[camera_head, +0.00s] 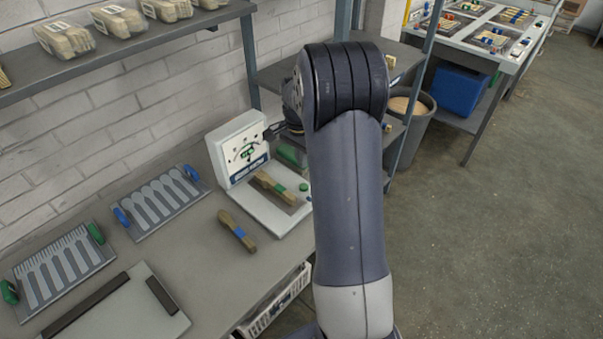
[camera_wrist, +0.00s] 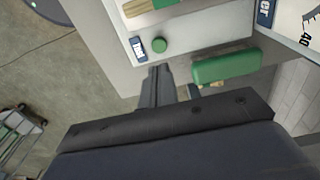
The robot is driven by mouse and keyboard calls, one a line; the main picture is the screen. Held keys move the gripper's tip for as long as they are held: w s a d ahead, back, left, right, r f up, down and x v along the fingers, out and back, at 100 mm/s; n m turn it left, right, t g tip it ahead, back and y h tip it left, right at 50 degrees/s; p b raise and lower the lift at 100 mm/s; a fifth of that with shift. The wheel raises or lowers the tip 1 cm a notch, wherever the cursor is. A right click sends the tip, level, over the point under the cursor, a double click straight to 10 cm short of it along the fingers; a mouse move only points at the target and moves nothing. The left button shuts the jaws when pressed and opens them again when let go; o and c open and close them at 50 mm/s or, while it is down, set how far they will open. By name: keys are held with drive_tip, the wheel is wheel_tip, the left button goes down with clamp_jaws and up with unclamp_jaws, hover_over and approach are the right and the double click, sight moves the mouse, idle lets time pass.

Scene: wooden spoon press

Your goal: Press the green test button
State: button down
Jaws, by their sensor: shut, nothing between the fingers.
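The green test button (camera_head: 304,187) is a small round cap on the white base of the tester (camera_head: 237,140), at its right side. In the wrist view the button (camera_wrist: 160,45) sits beside a dark blue label. My gripper (camera_wrist: 157,69) is shut and empty; its dark fingertips show just below the button in that picture, with a visible gap. I cannot tell their height above it. In the head view my arm hides most of the gripper. The tester's upright dial panel stands behind its base, and a wooden spoon piece (camera_head: 267,184) lies on the base.
A green block (camera_wrist: 226,67) lies right of my fingers. A banded wooden piece (camera_head: 237,231) lies on the grey bench. Two trays of spoon shapes (camera_head: 160,203) (camera_head: 58,268) are at left. A shelf (camera_head: 130,45) with wrapped bundles hangs above. Open floor is at right.

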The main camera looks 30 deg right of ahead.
drive_tip(key=shift+w+a+r, duration=0.1)
drive_tip(key=shift+a+r, duration=0.05)
drive_tip(key=shift+r, duration=2)
